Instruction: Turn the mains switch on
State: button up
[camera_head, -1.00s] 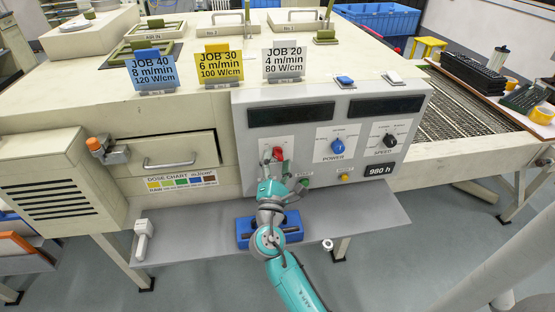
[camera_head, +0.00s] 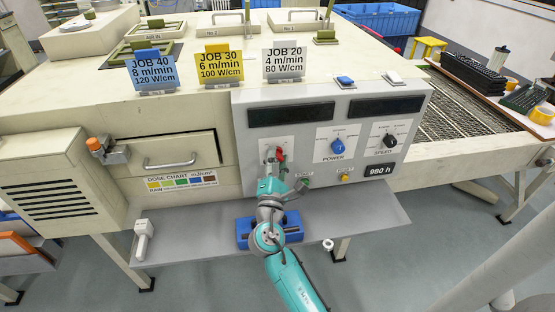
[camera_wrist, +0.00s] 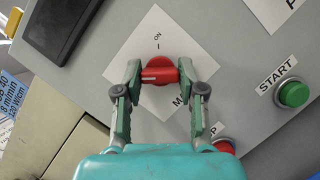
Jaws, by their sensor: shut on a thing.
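The mains switch is a red rotary knob (camera_wrist: 160,72) on a white diamond-shaped plate (camera_wrist: 150,30) in the wrist view. Its white pointer line lies toward the left of the picture, while the ON mark is above the knob. My gripper (camera_wrist: 160,66) has one finger on each side of the knob and is shut on it. In the head view the red knob (camera_head: 281,153) shows beside the fingertips of my gripper (camera_head: 275,158), at the lower left of the grey control panel (camera_head: 300,135). Part of the plate's lettering is hidden by my gripper.
A green START button (camera_wrist: 293,94) is to the right in the wrist view, and a red button (camera_wrist: 224,146) sits low, partly hidden by my gripper. The blue POWER knob (camera_head: 337,147) and black SPEED knob (camera_head: 390,140) are further right. A shelf (camera_head: 370,214) juts out below.

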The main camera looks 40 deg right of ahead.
jog(key=m+g, duration=0.1)
jog(key=m, duration=0.1)
jog(key=m+g, duration=0.1)
jog(key=m, duration=0.2)
jog(key=shift+r, duration=0.1)
jog(key=m, duration=0.2)
jog(key=m+g+y, duration=0.1)
jog(key=m, duration=0.1)
jog(key=shift+r+m+g, duration=0.1)
jog(key=shift+m+g, duration=0.2)
jog(key=shift+m, duration=0.1)
jog(key=m+y, duration=0.2)
jog(key=m, duration=0.1)
jog(key=shift+m, duration=0.4)
jog(key=shift+m+y, duration=0.9)
jog(key=shift+m, duration=0.5)
jog(key=o, duration=1.1)
jog(key=shift+o, duration=0.2)
jog(key=v, duration=1.2)
jog(key=shift+r, duration=0.2)
